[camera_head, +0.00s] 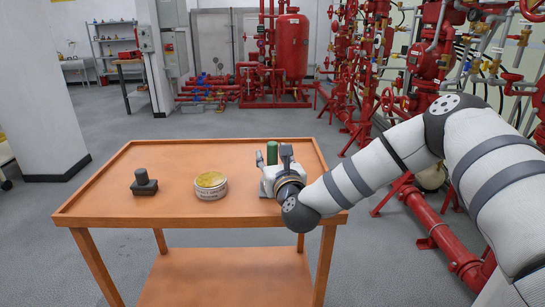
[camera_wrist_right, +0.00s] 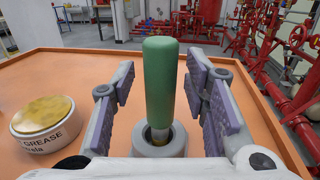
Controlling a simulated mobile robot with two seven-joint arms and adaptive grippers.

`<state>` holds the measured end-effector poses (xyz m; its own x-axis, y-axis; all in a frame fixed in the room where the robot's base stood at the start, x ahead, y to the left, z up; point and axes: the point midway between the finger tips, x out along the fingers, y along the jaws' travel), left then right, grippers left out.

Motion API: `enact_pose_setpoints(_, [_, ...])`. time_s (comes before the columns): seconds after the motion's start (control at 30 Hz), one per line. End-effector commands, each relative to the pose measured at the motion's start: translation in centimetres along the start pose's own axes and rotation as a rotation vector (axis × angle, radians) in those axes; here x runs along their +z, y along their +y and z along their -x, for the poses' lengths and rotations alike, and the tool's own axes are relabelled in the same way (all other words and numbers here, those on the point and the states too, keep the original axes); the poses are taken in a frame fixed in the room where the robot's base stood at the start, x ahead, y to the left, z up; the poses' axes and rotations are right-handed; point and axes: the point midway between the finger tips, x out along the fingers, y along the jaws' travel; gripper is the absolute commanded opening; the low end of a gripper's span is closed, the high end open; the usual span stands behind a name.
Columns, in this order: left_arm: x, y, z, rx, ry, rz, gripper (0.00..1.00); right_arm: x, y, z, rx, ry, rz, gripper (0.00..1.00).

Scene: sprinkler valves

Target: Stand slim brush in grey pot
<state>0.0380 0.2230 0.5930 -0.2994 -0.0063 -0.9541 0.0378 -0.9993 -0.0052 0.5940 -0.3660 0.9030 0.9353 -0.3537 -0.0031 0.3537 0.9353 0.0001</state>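The slim brush has a green handle (camera_wrist_right: 160,80) and stands upright in the right wrist view, its lower end inside the round mouth of a grey pot (camera_wrist_right: 172,146). In the head view its green top (camera_head: 272,152) shows behind my right gripper (camera_head: 277,163), which hides the pot. In the right wrist view, the purple-padded fingers of my right gripper (camera_wrist_right: 160,92) are spread on either side of the handle, with gaps on both sides. My left gripper is in neither view.
An orange trolley table (camera_head: 172,213) carries everything. A grease tin (camera_head: 210,186) with a yellowish top stands left of my gripper; it also shows in the wrist view (camera_wrist_right: 45,125). A dark block with a knob (camera_head: 144,183) sits farther left. Red pipework (camera_head: 440,230) stands right of the table.

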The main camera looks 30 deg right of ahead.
Motion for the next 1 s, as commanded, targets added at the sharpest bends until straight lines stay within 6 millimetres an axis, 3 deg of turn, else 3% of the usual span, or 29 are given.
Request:
enact_pose_setpoints(0.17, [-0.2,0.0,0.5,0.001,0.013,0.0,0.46,0.7,0.0,0.5,0.001,-0.001,-0.002,0.41])
enact_pose_setpoints(0.6, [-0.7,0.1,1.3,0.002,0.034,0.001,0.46,0.4,0.1,10.7,0.002,0.002,-0.001,0.41])
enact_pose_setpoints(0.87, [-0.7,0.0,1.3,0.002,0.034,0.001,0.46,0.3,0.1,12.1,0.005,0.003,0.008,0.41])
enact_pose_setpoints(0.97, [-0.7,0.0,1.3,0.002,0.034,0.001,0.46,-2.9,2.3,13.4,0.099,0.089,0.184,0.41])
enact_pose_setpoints(1.0, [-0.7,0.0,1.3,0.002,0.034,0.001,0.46,-5.7,4.0,14.8,0.185,0.153,0.335,0.41])
